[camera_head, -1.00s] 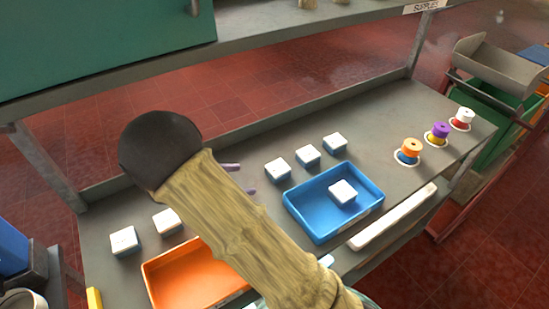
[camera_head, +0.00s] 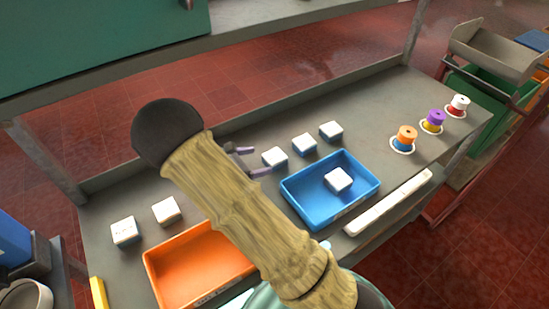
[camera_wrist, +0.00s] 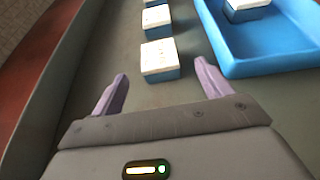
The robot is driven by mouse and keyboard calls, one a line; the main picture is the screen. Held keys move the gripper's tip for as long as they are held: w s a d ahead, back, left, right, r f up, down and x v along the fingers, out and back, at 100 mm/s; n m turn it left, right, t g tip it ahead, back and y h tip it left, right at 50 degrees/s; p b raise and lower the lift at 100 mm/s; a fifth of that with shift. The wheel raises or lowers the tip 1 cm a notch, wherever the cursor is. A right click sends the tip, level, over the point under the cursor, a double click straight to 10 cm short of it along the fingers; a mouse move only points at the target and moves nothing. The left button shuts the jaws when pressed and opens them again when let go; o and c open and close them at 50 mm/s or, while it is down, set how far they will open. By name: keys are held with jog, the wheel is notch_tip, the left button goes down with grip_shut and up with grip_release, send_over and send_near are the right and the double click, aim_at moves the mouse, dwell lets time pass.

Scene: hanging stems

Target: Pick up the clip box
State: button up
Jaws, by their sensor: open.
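Several small boxes with white lids and blue lower parts stand on the grey shelf; I cannot read which one is the clip box. The nearest box (camera_head: 275,158) to my gripper (camera_head: 256,160) stands at the left end of a row of three. It also shows in the wrist view (camera_wrist: 160,60), upright, just beyond my gripper (camera_wrist: 162,84). The purple fingers are open and empty, with the box ahead of the gap between them. Two more boxes (camera_head: 304,144) (camera_head: 331,131) continue the row. Another box (camera_head: 338,180) sits inside the blue tray (camera_head: 303,211).
An orange tray (camera_head: 168,262) lies left of my arm, with two more boxes (camera_head: 124,231) (camera_head: 166,210) behind it. The blue tray is close to the right finger. Coloured spools (camera_head: 404,139) stand at the right. A white bar (camera_head: 390,203) runs along the front edge.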

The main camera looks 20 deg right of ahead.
aim_at(272, 157)
jog(key=x, duration=0.4)
jog(key=shift+p+x, duration=1.05)
jog(key=shift+x, duration=1.55)
jog(key=shift+w, duration=0.1)
jog(key=c, duration=1.1)
